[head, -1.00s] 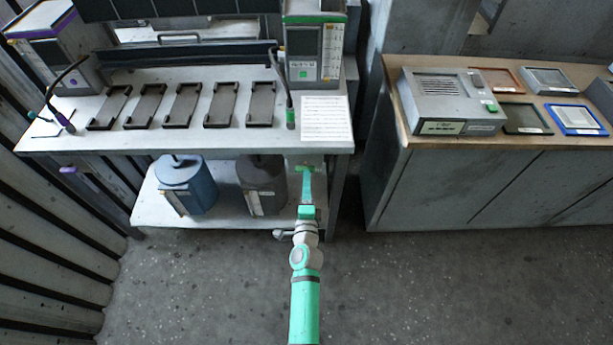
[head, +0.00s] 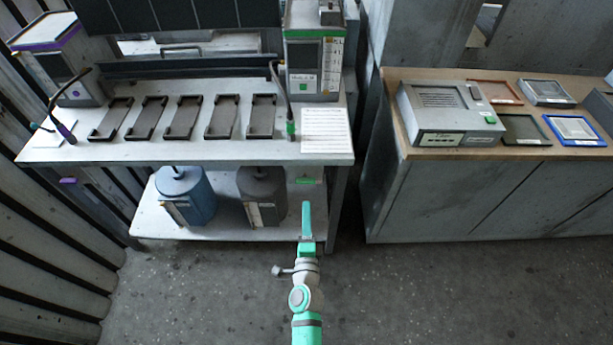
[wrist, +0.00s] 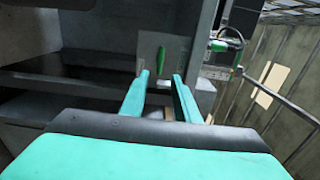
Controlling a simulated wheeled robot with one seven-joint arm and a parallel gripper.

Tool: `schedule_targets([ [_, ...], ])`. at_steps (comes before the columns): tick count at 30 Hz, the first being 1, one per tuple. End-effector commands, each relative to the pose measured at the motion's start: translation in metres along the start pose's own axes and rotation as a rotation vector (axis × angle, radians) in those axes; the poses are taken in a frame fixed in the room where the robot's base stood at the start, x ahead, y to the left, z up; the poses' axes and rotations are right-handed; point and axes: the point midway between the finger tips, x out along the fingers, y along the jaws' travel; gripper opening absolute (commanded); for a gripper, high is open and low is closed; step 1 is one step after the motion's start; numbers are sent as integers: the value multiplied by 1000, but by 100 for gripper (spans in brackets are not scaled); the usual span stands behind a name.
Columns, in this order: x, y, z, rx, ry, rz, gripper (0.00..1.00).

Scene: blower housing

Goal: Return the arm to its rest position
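My gripper (head: 306,207) is on my green and white arm in the lower middle of the head view, in front of the bench's lower shelf (head: 150,222). In the wrist view my gripper (wrist: 160,78) shows two green fingers held apart, with nothing between them. Beyond the fingertips is a pale panel with a green mark (wrist: 160,55). The gripper appears clear of the bench and touches nothing that I can see.
The white bench (head: 200,152) carries several dark holders, two boxes with cables and a sheet of paper (head: 325,131). A blue canister (head: 186,197) and a grey canister (head: 262,197) stand below. A wooden-topped cabinet (head: 400,115) is at right. The floor (head: 430,290) is free.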

Motion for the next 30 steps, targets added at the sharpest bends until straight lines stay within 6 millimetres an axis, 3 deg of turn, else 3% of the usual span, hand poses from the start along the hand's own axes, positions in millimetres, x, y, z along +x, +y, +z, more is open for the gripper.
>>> schedule_targets([
  [7,-4,1,0,-10,1,3,29],
  [11,-28,8,-2,-87,6,20,29],
  [20,-140,14,-7,-486,7,90,29],
  [30,-256,-15,-7,-965,-42,158,29],
])
